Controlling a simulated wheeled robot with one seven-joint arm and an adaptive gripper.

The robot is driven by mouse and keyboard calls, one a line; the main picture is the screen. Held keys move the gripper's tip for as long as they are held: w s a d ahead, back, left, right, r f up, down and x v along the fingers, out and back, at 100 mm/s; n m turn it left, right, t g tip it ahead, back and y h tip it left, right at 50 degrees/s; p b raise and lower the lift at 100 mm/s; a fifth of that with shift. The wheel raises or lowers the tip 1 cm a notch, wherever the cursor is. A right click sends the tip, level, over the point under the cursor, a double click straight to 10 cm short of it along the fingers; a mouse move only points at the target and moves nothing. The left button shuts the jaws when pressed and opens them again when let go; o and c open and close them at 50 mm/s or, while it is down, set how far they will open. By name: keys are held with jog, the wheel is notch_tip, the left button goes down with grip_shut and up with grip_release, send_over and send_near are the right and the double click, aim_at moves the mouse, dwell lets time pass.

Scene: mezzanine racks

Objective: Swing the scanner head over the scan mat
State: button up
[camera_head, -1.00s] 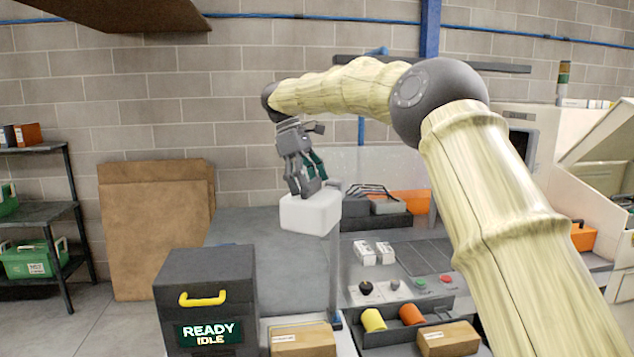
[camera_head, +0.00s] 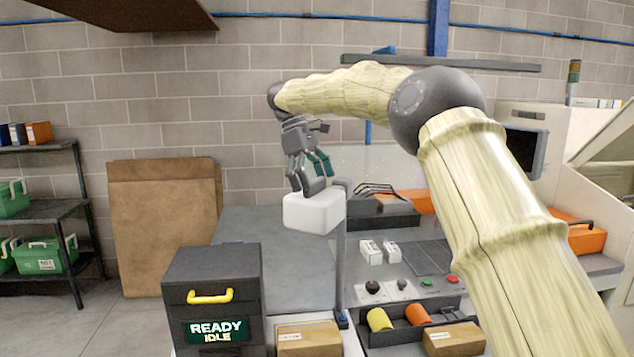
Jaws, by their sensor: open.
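The scanner head appears to be the white rounded block (camera_head: 314,212) at the top of a thin grey post (camera_head: 340,265). The post stands on the bench beside the dark box. My gripper (camera_head: 315,187) points down at the top of the white block, its grey and green fingers open. I cannot tell whether the fingertips touch the block. The block sits to the left of the post, over the plain grey surface (camera_head: 285,265). A dark ribbed mat (camera_head: 428,257), possibly the scan mat, lies to the right of the post, apart from the block.
A dark box (camera_head: 212,290) with a yellow handle reads "READY IDLE". White cartons (camera_head: 371,252), knobs and buttons lie right of the post. A tray holds yellow (camera_head: 380,319) and orange cylinders. Brown cartons (camera_head: 309,338) lie in front. My arm hides part of the right side.

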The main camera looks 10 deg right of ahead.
jog(key=shift+w+a, duration=0.1)
jog(key=shift+v, duration=2.2)
jog(key=shift+w+r, duration=0.1)
jog(key=shift+r, duration=0.25)
jog(key=shift+r, duration=0.1)
jog(key=shift+w+r, duration=0.1)
jog(key=shift+r, duration=0.05)
jog(key=shift+v, duration=0.85)
jog(key=shift+a, duration=0.15)
